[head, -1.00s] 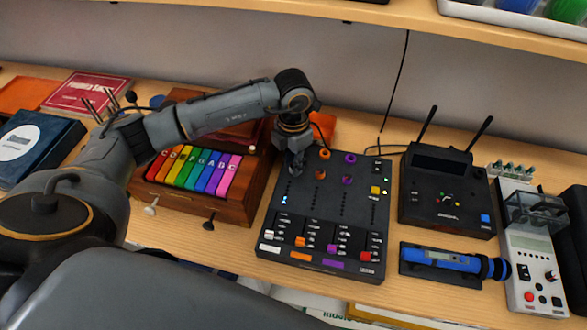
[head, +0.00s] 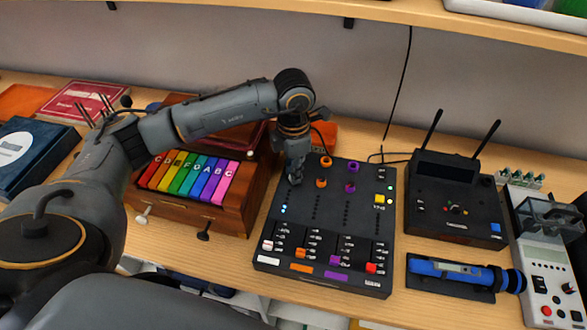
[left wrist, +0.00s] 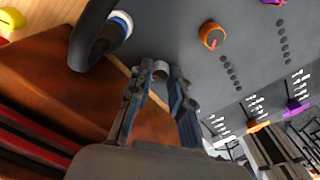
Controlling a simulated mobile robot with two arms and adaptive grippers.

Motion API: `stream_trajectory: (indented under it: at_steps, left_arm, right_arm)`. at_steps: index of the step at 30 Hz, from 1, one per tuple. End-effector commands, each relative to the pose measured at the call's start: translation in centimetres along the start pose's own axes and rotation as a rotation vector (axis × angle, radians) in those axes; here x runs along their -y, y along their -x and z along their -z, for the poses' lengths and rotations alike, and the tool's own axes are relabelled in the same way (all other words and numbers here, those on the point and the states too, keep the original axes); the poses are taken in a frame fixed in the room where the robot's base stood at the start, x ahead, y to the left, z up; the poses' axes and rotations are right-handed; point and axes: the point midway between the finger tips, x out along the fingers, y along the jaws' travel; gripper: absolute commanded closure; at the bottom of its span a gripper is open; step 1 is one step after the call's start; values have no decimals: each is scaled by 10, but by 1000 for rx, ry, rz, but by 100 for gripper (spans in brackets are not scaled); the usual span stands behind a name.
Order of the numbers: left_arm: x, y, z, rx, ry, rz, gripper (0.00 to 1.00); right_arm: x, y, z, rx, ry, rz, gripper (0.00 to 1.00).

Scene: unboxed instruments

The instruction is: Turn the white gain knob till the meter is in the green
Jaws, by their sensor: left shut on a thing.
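The black mixer (head: 340,222) stands on the shelf, with orange, purple and yellow controls on its top. My left gripper (head: 294,177) points down at the mixer's upper left and covers the white knob there in the head view. In the left wrist view my left gripper (left wrist: 157,82) is shut around a pale grey, rounded knob (left wrist: 161,67), seemingly the white gain knob in shadow. The meter (head: 284,210), a column of small lights below the gripper, shows pale blue lights low down. I see no green in it. My right gripper is not in view.
A wooden box with rainbow keys (head: 190,177) stands close at the mixer's left. A black unit with two antennas (head: 455,205), a blue tube-shaped device (head: 455,272) and a white-fronted instrument (head: 545,275) stand to the right. An orange knob (left wrist: 210,36) sits beside the gripper.

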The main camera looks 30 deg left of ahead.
Motion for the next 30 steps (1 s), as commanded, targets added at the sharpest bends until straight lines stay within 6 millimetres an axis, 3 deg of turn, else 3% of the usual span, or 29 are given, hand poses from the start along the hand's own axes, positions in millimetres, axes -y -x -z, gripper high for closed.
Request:
stream_trajectory:
  at_steps: [1,2,5,17,30]
  left_arm:
    - [-1,2,-1,3,2,-3,100]
    - [-1,2,-1,3,2,-3,76]
    - [-1,1,0,3,2,-2,57]
    - [-1,8,-1,3,2,-2,57]
    - [-1,93,-1,6,1,-4,57]
  right_arm:
    - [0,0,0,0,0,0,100]
    - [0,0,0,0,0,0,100]
    - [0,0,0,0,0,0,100]
    - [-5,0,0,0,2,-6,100]
    - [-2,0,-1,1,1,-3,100]
